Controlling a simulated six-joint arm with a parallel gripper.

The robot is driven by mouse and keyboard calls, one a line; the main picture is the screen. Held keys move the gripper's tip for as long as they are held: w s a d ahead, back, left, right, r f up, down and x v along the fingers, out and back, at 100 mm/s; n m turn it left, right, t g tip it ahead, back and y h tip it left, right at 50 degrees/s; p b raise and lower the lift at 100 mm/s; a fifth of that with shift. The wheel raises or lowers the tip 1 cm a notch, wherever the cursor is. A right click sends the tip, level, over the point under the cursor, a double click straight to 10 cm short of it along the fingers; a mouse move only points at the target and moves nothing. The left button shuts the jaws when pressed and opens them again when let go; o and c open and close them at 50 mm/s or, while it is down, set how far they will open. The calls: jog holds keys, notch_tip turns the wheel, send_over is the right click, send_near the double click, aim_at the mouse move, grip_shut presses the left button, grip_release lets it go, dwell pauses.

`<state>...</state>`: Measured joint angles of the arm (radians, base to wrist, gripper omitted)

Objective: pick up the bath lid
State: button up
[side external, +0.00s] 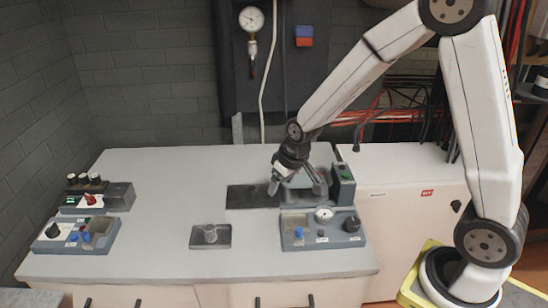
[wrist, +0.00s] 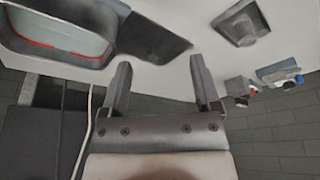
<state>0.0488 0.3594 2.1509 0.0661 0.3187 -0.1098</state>
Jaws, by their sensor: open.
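The bath (side external: 302,196) is a grey unit at the right of the bench with a dark control block. In the wrist view its basin (wrist: 70,32) is at the upper left, with a pale inside and a red line along its edge.
A control unit (side external: 318,238) is in front of the bath. Several small units (side external: 75,235) stand at the left. The bench's left middle is clear.

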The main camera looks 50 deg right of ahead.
jog(key=t, duration=0.1)
send_near(252, 188)
jog(key=shift+x, duration=1.25)
jog(key=shift+a+f, duration=0.1)
jog(key=shift+x, duration=1.2)
jog(key=shift+f, duration=0.1)
jog(key=shift+x, duration=2.5)
grip_shut()
